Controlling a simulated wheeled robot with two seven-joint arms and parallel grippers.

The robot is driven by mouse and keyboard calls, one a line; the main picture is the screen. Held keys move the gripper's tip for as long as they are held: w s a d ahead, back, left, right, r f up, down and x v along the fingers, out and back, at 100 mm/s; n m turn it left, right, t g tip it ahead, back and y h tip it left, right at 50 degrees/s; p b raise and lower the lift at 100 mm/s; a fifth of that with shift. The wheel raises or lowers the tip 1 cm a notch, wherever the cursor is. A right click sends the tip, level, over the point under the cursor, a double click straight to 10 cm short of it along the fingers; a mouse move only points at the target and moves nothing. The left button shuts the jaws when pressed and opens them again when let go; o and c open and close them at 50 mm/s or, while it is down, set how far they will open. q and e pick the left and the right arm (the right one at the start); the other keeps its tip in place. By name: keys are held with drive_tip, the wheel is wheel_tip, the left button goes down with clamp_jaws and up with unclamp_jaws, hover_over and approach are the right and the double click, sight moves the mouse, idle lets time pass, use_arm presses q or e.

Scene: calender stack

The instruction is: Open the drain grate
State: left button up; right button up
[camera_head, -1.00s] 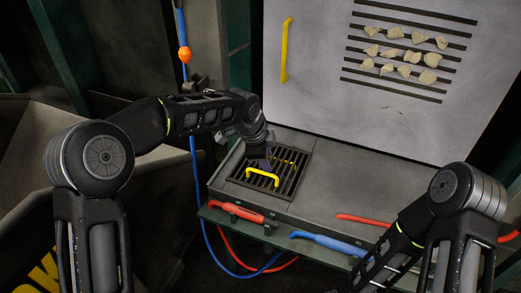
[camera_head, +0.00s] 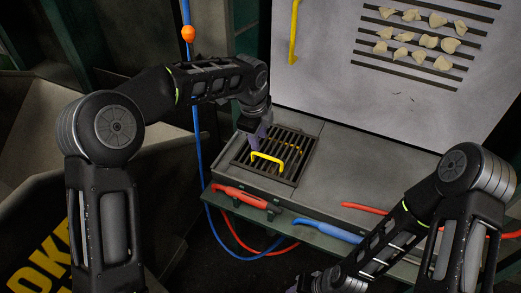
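The drain grate (camera_head: 290,143) is a dark slatted square set in the left part of the grey counter. It lies flat and looks shut. Its yellow handle (camera_head: 267,157) arches up near the front side of the grate. My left gripper (camera_head: 258,141) points down over the left rear of the grate, just behind the handle's left end. I cannot tell whether it touches the handle or how far its fingers are apart. My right gripper (camera_head: 306,285) is only partly in view, dark, at the bottom edge, away from the grate.
A grey upright panel (camera_head: 350,95) with slots, pale lumps and a yellow handle (camera_head: 294,30) stands behind the counter. Red (camera_head: 240,196) and blue (camera_head: 327,231) handled tools lie along the front ledge. A blue hose with an orange ball (camera_head: 188,34) hangs at the left.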

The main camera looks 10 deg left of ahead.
sight(261, 156)
use_arm(q)
drive_tip(key=f, duration=0.2)
drive_tip(key=w+f, duration=0.1)
drive_tip(key=f, duration=0.4)
drive_tip(key=shift+w+d, duration=0.15)
drive_tip(key=shift+d, duration=0.1)
clamp_jaws()
idle(1.1)
